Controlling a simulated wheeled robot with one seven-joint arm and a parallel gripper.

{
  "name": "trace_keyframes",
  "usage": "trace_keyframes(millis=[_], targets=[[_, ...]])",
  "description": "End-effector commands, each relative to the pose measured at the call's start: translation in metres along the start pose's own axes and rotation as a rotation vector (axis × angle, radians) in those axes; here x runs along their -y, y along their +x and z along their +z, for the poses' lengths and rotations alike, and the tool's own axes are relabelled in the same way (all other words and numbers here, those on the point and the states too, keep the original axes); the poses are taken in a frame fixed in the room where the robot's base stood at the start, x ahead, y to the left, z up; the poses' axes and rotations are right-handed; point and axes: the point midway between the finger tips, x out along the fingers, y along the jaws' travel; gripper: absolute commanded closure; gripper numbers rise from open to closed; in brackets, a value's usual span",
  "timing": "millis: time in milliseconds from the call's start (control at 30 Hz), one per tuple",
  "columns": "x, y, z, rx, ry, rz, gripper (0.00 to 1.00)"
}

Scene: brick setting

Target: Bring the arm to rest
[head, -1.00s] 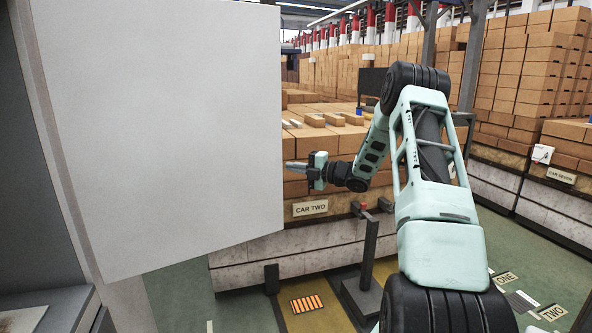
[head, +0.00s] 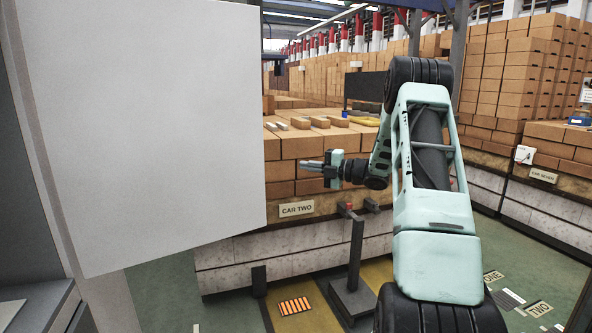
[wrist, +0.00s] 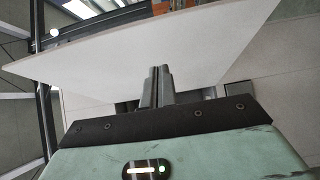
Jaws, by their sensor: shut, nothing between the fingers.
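My gripper (head: 312,165) is at the end of my pale green arm, in the middle of the head view, pointing left. Its fingers are shut and empty, with the tips a little to the right of the large white panel's edge in the picture. In the wrist view my gripper (wrist: 160,72) shows its two dark fingers together, in front of a broad pale panel (wrist: 90,75). My arm is bent, rising from the bottom right and folding down towards the gripper.
A large white panel (head: 145,120) fills the left of the head view. Brick stacks (head: 300,145) on a car labelled CAR TWO (head: 296,209) stand behind the gripper. A dark post on a base (head: 352,260) stands below it. Green floor (head: 415,235) shows to the right.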

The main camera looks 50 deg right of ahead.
Motion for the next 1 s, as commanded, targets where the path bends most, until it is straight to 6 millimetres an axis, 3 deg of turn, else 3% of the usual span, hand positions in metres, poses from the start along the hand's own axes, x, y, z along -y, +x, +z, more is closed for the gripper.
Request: trace_keyframes(millis=[400,467,567,667,800,900,1000], targets=[[-0.001,-0.007,0.000,-0.002,0.003,-0.001,1.00],[-0.003,0.002,-0.003,0.003,0.014,-0.005,1.00],[-0.009,0.038,-0.019,0.024,0.062,-0.029,1.00],[-0.016,0.093,-0.052,0.067,0.161,-0.073,1.00],[-0.019,0.164,-0.127,0.149,0.355,-0.177,1.00],[-0.013,0.195,-0.193,0.209,0.502,-0.274,1.00],[-0.002,0.206,-0.264,0.271,0.641,-0.388,1.00]])
